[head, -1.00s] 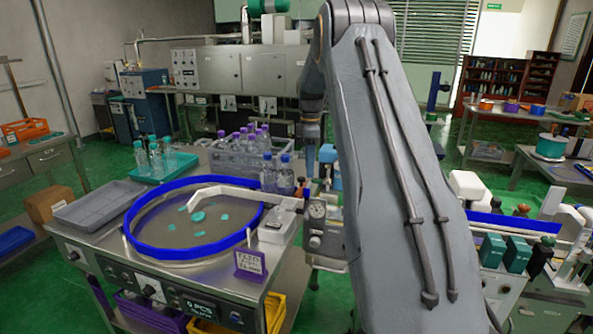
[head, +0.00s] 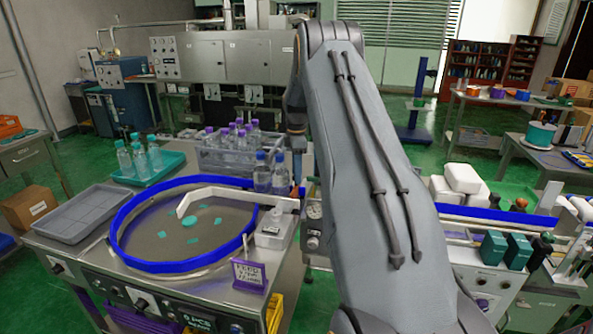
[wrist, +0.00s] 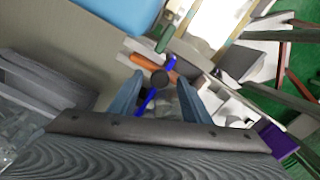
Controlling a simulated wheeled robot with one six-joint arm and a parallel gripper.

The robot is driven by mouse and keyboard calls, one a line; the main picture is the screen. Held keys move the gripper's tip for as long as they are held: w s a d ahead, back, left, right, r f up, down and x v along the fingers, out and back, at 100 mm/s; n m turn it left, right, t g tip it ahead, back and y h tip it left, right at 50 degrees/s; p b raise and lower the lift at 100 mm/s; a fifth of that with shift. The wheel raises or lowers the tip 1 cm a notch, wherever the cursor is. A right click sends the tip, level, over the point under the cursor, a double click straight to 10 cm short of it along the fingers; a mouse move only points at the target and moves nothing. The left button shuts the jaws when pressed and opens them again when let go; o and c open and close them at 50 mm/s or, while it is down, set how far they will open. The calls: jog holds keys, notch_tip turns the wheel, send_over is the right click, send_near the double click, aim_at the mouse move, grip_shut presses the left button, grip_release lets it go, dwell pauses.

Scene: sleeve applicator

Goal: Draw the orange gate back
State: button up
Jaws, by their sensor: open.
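The orange gate (wrist: 143,66) shows in the wrist view as a short orange bar, beside a dark round knob and a blue strip. It lies just beyond my fingertips, roughly between them in the picture. My gripper (wrist: 160,98) is open, with two blue-grey fingers apart and nothing held. In the head view my gripper (head: 297,145) hangs over the right end of the bench, beside the blue-capped bottles (head: 270,173). A small orange patch shows below it there, largely hidden by my gripper and arm. I cannot tell whether the fingers touch the gate.
A blue-rimmed round table (head: 118,245) with teal pieces and a white guide arm (head: 225,192) stands left of my gripper. A clear crate of purple-capped bottles (head: 228,160) is behind. A grey tray (head: 85,212) lies far left. A machine with teal blocks (head: 505,250) stands right.

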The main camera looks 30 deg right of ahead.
jog(key=shift+f, duration=0.3)
grip_shut()
